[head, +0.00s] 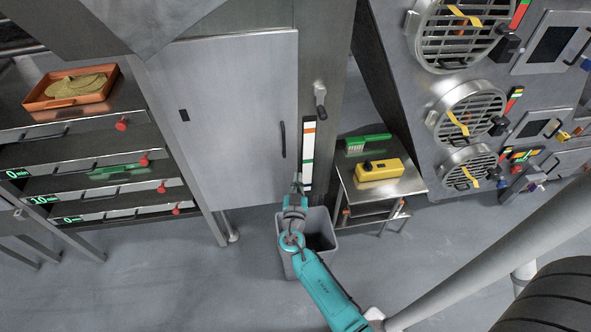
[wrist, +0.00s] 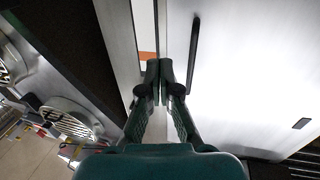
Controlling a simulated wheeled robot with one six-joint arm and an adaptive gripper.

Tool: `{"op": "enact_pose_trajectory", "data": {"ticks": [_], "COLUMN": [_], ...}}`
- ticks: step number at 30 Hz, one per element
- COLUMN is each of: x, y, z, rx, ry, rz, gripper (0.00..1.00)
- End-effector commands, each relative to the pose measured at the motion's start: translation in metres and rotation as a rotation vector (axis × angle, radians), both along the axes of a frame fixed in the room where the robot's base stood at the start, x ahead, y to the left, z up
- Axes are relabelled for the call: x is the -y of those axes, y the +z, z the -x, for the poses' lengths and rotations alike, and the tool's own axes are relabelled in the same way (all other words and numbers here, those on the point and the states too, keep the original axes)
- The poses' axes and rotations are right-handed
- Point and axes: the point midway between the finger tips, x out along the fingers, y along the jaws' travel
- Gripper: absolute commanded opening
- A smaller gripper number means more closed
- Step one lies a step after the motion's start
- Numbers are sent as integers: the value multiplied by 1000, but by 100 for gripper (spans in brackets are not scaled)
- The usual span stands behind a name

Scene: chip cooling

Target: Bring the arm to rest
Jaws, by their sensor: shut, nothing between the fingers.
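My arm, teal, reaches up from the lower middle of the head view. My gripper (head: 297,186) is at its far end, in front of the cabinet beside the striped strip. In the wrist view my gripper (wrist: 160,75) has its two fingertips together with nothing between them. The fingertips overlap the edge of the grey cabinet door (head: 236,115) in the picture. I cannot tell whether they touch it.
A grey bin (head: 322,240) stands below my gripper. A small steel table (head: 395,190) to the right holds a green brush (head: 367,142) and a yellow box (head: 379,169). An orange tray (head: 40,98) of chips sits at left. Fan units (head: 468,110) are at right. Open floor lies in front.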

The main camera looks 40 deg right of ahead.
Motion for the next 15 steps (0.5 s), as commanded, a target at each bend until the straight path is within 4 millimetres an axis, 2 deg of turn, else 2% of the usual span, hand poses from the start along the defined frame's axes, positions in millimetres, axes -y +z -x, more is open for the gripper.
{"op": "enact_pose_trajectory", "data": {"ticks": [4,15], "x": [-7,-11], "y": [0,-2], "z": [10,16], "rx": [0,-8], "ry": [0,5], "rz": [0,-3], "gripper": [0,0]}}
